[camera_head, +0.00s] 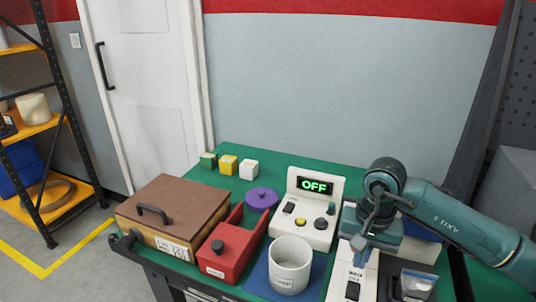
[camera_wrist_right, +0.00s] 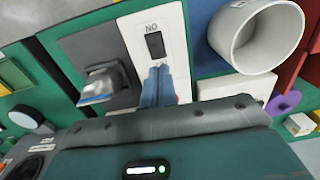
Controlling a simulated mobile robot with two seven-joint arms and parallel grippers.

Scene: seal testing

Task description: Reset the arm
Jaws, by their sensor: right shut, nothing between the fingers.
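My right gripper (camera_head: 361,250) is shut and empty, with its blue fingers pointing down over the white switch panel (camera_head: 338,286). In the right wrist view its closed fingertips (camera_wrist_right: 157,72) are just beside the black rocker switch (camera_wrist_right: 155,44) on that panel. I cannot tell if they touch the panel. The arm reaches in from the right. The rocker switch also shows in the head view (camera_head: 352,291). My left gripper is not in view.
A white control box (camera_head: 308,232) reading OFF stands behind. A white mug (camera_head: 290,268) stands on a blue mat left of the panel. A red box (camera_head: 228,259), a brown-lidded case (camera_head: 172,205), a purple lid (camera_head: 261,199) and three small blocks (camera_head: 228,164) are farther left. A dark grey stand (camera_wrist_right: 98,77) adjoins the panel.

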